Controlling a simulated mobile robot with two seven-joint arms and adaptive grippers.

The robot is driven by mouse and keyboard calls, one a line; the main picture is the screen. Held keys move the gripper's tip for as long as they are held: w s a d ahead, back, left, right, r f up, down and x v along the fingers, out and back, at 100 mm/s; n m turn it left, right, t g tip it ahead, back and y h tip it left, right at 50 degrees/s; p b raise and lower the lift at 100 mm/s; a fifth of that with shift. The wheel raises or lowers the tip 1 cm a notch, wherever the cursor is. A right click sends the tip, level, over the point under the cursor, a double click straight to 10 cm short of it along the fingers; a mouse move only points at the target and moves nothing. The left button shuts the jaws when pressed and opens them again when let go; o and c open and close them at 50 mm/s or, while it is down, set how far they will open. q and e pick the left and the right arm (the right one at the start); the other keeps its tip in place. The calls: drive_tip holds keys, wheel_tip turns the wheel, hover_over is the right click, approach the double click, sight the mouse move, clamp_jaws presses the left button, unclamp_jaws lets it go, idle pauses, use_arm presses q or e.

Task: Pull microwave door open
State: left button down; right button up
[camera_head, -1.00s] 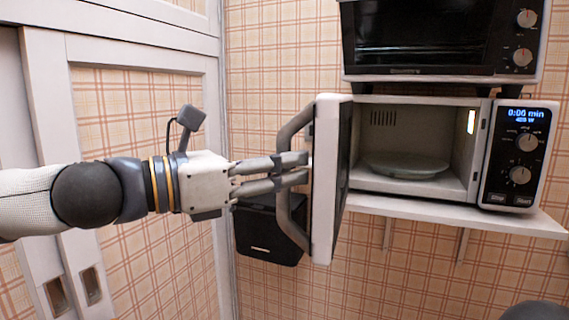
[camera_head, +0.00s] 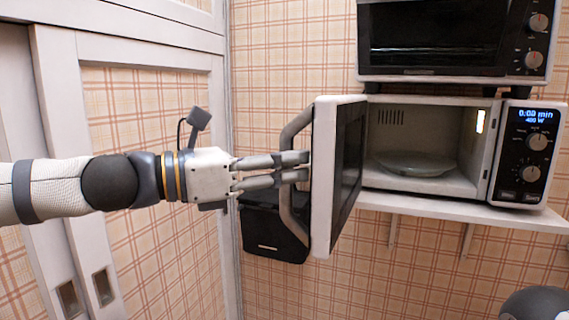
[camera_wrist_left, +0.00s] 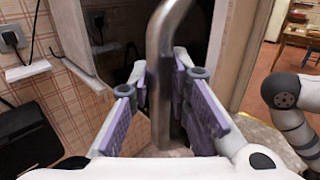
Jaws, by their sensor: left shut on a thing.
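The microwave (camera_head: 482,200) stands on a wall shelf with its door (camera_head: 325,180) swung wide open toward the left. The lit cavity shows a glass turntable plate (camera_head: 412,164). The door has a grey bar handle (camera_head: 291,133) on its outer face. My left gripper (camera_head: 305,167) comes in level from the left and is shut on the handle. In the left wrist view the metal handle (camera_wrist_left: 163,70) runs between the purple-padded fingers of my left gripper (camera_wrist_left: 165,95). My right gripper is not in view.
A black toaster oven (camera_head: 450,40) sits above the microwave. A black box-shaped appliance (camera_head: 268,235) is below and behind the door. The white shelf (camera_head: 450,213) has brackets on the plaid wall. White sliding doors (camera_head: 150,55) stand at the left.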

use_arm(q)
drive_tip(key=c, duration=1.6)
unclamp_jaws()
drive_tip(key=shift+w, duration=0.1)
drive_tip(key=shift+c, duration=0.2)
drive_tip(key=v, duration=1.2)
